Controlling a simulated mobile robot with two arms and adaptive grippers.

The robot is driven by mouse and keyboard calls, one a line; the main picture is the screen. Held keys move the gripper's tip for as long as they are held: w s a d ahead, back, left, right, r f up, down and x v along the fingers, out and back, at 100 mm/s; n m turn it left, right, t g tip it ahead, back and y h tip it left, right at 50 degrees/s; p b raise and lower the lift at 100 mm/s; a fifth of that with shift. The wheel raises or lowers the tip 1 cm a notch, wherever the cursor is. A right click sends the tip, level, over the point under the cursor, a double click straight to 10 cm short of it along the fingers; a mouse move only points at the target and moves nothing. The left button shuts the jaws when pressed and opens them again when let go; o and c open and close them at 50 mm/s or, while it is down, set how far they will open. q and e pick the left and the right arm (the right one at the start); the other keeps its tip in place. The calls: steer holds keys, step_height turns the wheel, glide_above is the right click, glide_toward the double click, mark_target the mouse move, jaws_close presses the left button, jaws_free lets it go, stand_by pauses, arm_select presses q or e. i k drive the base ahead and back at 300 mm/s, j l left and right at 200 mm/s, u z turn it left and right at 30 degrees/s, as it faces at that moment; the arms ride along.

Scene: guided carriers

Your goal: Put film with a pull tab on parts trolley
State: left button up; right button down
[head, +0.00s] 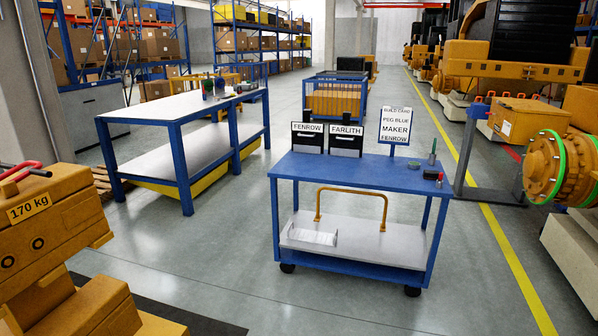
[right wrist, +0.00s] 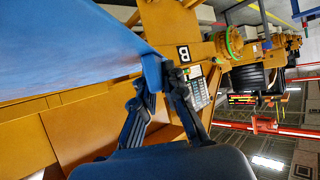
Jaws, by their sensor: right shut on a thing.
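The blue parts trolley (head: 370,180) stands on the floor right of centre in the head view. Its blue top is largely bare, and it has a grey lower shelf (head: 375,245). In the right wrist view a broad, smooth blue sheet (right wrist: 70,50), apparently the film, fills the upper left and narrows to a corner. My right gripper (right wrist: 158,80) is shut on the blue sheet at that corner. Its pull tab cannot be made out. Neither gripper shows in the head view, and my left gripper is not seen.
Two black bins (head: 346,140) and a build card sign (head: 394,127) stand at the trolley's back edge. Small items lie at its right end. A long blue-legged table (head: 170,106) is at left. Orange machinery (head: 50,240) stands front left. Clear floor lies between.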

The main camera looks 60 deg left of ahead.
mark_target(338, 170)
steer(key=i+j+u, duration=0.1)
steer(key=u, duration=0.4)
steer(key=i+j+u, duration=0.15)
steer(key=u, duration=0.3)
steer(key=i+j+u, duration=0.15)
steer(key=u, duration=0.35)
steer(key=i+j, duration=0.15)
steer(key=i, duration=0.3)
steer(key=i+j, duration=0.2)
steer(key=i, duration=0.3)
steer(key=i+j, duration=0.15)
steer(key=i, duration=0.3)
steer(key=i+j, duration=0.2)
steer(key=i, duration=0.3)
steer(key=i+j, duration=0.15)
steer(key=i, duration=0.3)
steer(key=i+j, duration=0.2)
steer(key=i, duration=0.3)
steer(key=i+j, duration=0.15)
steer(key=i, duration=0.3)
